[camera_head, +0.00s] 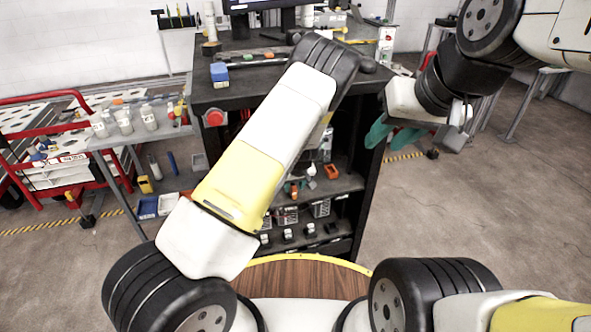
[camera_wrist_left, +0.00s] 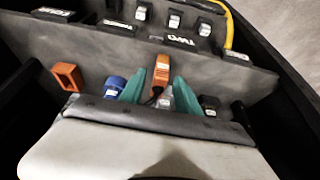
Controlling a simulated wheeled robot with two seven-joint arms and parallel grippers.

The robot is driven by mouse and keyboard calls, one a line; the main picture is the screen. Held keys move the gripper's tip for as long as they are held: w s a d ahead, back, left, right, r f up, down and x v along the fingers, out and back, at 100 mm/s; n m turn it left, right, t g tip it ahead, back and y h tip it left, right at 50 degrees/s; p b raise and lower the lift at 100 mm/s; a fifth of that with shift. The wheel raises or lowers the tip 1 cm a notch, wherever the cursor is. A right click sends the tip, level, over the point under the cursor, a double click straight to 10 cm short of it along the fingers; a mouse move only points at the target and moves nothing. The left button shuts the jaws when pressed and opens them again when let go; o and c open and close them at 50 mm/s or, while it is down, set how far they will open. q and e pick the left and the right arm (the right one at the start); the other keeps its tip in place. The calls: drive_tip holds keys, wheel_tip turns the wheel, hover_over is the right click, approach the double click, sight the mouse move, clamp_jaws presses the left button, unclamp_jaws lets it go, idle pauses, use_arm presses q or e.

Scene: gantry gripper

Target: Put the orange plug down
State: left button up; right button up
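The orange plug (camera_wrist_left: 161,72) shows in the left wrist view on the grey shelf, between the two teal fingers of my left gripper (camera_wrist_left: 161,80). Thin gaps show on both sides of it, so the fingers look apart and not closed on it. Its lower end is partly hidden near the gripper body. In the head view a small orange piece (camera_head: 293,188) shows beside my left forearm, which hides most of that gripper. My right gripper (camera_head: 392,137) hangs open and empty to the right of the black cabinet, with its teal fingers spread.
A blue plug (camera_wrist_left: 114,87) lies close beside the left finger in the wrist view. An orange hollow block (camera_wrist_left: 67,76) stands farther left. Several sockets and labels line the shelf edge, with a yellow cable (camera_wrist_left: 231,30). The cabinet (camera_head: 368,190) has side walls around the shelves.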

use_arm(q)
drive_tip(key=s+a+r+h, duration=0.1)
drive_tip(key=s+r+h, duration=0.1)
drive_tip(key=s+r, duration=0.65)
drive_tip(key=s+a+r+m+h, duration=0.1)
drive_tip(key=s+r, duration=0.2)
drive_tip(key=r, duration=1)
drive_tip(key=s+a+r+h, duration=0.2)
drive_tip(key=s+r, duration=0.3)
drive_tip(key=r, duration=0.6)
drive_tip(key=s+a+r+m+t, duration=0.1)
drive_tip(key=s+a+r, duration=0.3)
drive_tip(key=s, duration=0.5)
drive_tip(key=s+a+r+m+t+y, duration=0.1)
drive_tip(key=s+a+r+m, duration=0.1)
drive_tip(key=s+r, duration=0.4)
drive_tip(key=s+a, duration=0.1)
drive_tip(key=s, duration=0.1)
drive_tip(key=shift+s+a+y, duration=0.3)
drive_tip(key=shift+s+a, duration=0.05)
drive_tip(key=shift+s, duration=0.05)
